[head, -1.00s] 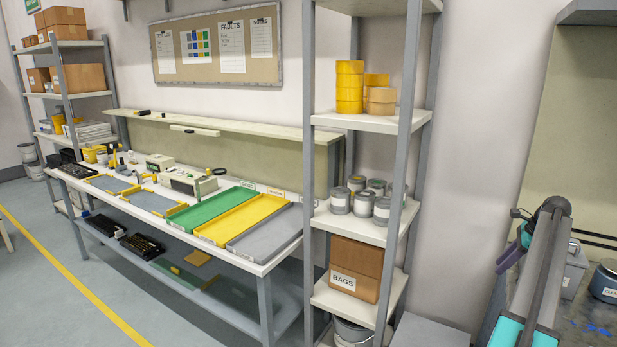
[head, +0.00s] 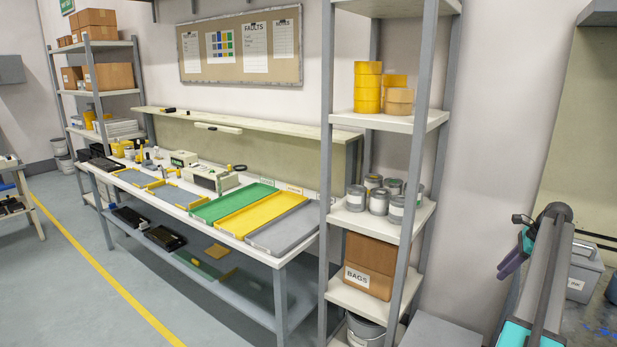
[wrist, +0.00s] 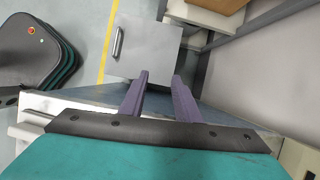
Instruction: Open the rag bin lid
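A grey box (wrist: 142,55) with a bar handle (wrist: 118,43) near one edge shows at the top of the wrist view. It looks like the rag bin with its lid down, but I read no label on it. In the head view, a flat grey top (head: 436,331) at the bottom edge, right of the shelf, seems to be the same box. My gripper (wrist: 160,77) has two purple fingers set apart with nothing between them. The fingers appear over the near side of the box in the wrist view, and the handle lies beyond and left of them. I cannot tell the height gap.
A tall shelf (head: 412,125) with tape rolls, tins and a BAGS carton stands left of the flat grey top. A long workbench (head: 283,252) with coloured trays runs along the wall. A grey container (head: 585,273) sits on the right. Floor left of the yellow line (head: 115,285) is open.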

